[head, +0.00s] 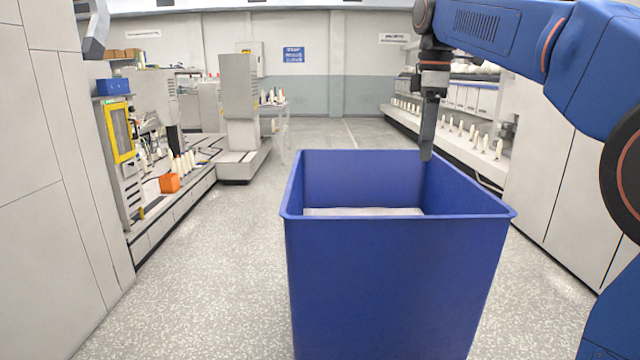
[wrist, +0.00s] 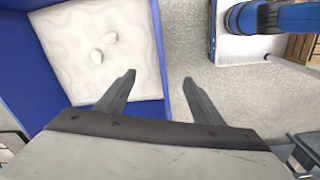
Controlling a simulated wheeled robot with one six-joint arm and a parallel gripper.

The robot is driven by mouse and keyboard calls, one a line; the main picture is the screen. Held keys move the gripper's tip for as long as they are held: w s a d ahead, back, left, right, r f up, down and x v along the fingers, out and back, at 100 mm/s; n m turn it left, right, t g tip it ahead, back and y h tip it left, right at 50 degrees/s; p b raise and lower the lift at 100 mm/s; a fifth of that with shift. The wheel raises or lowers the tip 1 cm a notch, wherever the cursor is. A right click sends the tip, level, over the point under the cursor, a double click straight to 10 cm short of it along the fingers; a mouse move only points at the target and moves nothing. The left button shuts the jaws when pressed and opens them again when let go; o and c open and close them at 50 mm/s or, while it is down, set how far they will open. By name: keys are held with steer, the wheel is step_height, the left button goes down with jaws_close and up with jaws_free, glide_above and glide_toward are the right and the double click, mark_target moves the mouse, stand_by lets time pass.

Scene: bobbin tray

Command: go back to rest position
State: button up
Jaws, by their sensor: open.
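My gripper (head: 427,140) hangs pointing down over the right side of the blue bin (head: 390,270) in the head view. In the wrist view my gripper (wrist: 160,80) is open, with its two dark fingers apart and nothing between them. One finger shows over the bin's inside and the other over the floor, with the bin's blue wall (wrist: 158,60) between them. A pale lining (wrist: 70,30) covers the bin's bottom, and two small whitish pieces lie on it.
A bench with pale bobbins (head: 470,132) runs along the right wall. On the left stand machines with a yellow-framed panel (head: 120,132) and an orange block (head: 169,183). Speckled floor (head: 215,260) is clear left of the bin.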

steer(key=s+d+f+m+t, duration=0.2)
steer(key=s+f+m, duration=0.5)
steer(key=s+f, duration=0.8)
steer(key=s+d+f+m+t, duration=0.2)
steer(key=s+d+f+m, duration=0.2)
steer(key=s+f, duration=1.1)
step_height(320, 180, down, 3)
steer(key=m, duration=0.3)
steer(key=shift+s+m, duration=0.25)
steer(key=shift+m, duration=0.15)
steer(key=shift+r, duration=0.15)
